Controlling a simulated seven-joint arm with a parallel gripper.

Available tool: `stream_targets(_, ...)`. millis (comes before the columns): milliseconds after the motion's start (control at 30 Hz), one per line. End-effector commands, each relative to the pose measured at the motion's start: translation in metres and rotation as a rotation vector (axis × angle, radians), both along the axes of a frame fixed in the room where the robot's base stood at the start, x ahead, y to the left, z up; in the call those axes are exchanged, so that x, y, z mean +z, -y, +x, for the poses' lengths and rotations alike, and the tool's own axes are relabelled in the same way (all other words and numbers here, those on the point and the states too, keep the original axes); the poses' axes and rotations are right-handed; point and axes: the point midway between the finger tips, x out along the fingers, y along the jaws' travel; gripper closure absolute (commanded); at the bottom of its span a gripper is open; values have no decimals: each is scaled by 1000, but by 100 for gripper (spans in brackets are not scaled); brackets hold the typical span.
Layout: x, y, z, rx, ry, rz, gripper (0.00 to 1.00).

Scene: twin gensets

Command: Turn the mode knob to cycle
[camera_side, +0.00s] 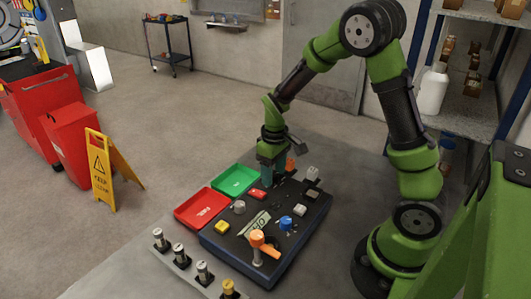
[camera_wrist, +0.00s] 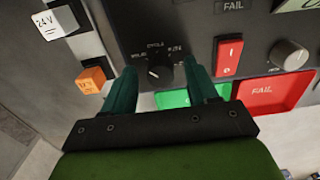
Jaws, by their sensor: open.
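The black mode knob (camera_wrist: 160,74) sits on the dark panel (camera_wrist: 135,20) in the wrist view, with small labels around it; the top one appears to read CYCLE. Its pointer direction is too small to tell. My gripper (camera_wrist: 165,76) is open, its teal fingers to the left and right of the knob, with gaps on both sides. The knob appears between the fingertips but not gripped. In the side view my gripper (camera_side: 268,181) points down at the far edge of the panel box (camera_side: 285,246) and hides the knob.
A red rocker switch (camera_wrist: 228,55) and a grey knob (camera_wrist: 289,54) are right of the fingers. An orange block (camera_wrist: 92,79) and a white 24V block (camera_wrist: 54,22) are left. A green tray (camera_side: 234,181) and a red FAIL tray (camera_side: 202,208) lie beside the box.

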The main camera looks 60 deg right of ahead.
Motion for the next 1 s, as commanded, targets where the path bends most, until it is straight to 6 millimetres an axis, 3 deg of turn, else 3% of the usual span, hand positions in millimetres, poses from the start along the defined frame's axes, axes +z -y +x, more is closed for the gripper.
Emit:
stream_targets(67, 0, 0, 0, 0, 0, 0, 42)
stream_targets(433, 1, 0, 0, 0, 0, 0, 97)
stream_targets(767, 1, 0, 0, -49, 1, 0, 97)
stream_targets(1000, 1, 0, 0, -199, 1, 0, 97)
